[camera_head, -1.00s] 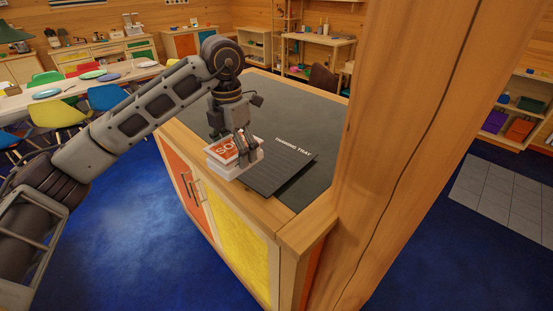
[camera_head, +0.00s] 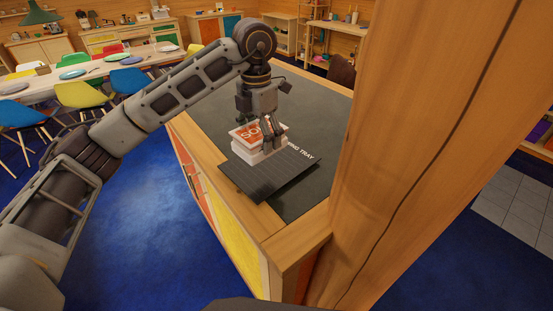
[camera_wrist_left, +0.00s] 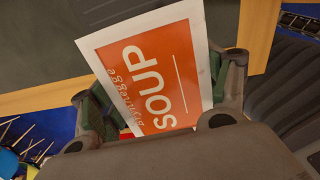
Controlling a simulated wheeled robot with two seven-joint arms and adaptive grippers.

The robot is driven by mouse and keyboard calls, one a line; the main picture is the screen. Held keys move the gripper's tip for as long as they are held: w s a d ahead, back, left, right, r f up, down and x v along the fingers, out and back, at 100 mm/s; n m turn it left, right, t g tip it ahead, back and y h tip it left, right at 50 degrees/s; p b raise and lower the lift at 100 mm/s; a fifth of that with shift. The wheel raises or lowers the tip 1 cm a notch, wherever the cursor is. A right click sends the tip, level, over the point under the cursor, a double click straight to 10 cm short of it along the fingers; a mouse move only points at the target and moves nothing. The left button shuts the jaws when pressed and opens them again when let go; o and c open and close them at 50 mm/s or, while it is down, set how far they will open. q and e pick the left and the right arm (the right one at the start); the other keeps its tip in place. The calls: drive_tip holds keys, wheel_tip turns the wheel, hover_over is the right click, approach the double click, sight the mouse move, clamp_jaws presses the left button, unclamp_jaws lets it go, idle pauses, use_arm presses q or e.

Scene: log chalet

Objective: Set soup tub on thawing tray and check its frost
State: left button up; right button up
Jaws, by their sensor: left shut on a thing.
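The soup tub (camera_head: 250,138) is a white box with an orange label reading SOUP. It is at the far left part of the dark ridged thawing tray (camera_head: 262,180) on the counter; I cannot tell whether it rests on the tray or is just above it. My left gripper (camera_head: 270,140) is shut on the tub from above. In the left wrist view the tub's label (camera_wrist_left: 155,75) fills the middle, between the fingers (camera_wrist_left: 165,110). No frost can be made out on the tub. My right gripper is not in view.
A thick wooden post (camera_head: 420,130) stands close on the right, beside the counter. The grey counter top (camera_head: 320,110) is clear behind the tray. A long table with plates (camera_head: 75,72) and coloured chairs stands at the back left, on blue carpet.

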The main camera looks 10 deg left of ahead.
use_arm(q)
drive_tip(key=shift+f, duration=0.15)
drive_tip(key=p, duration=0.1)
hover_over(262, 176)
drive_tip(key=shift+f, duration=2.9)
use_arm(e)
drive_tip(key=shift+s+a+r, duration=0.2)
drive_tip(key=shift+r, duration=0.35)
use_arm(q)
drive_tip(key=shift+f, duration=0.15)
drive_tip(key=shift+f+p, duration=0.45)
drive_tip(key=shift+f, duration=1.3)
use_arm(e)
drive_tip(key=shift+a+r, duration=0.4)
use_arm(q)
drive_tip(key=shift+f, duration=0.2)
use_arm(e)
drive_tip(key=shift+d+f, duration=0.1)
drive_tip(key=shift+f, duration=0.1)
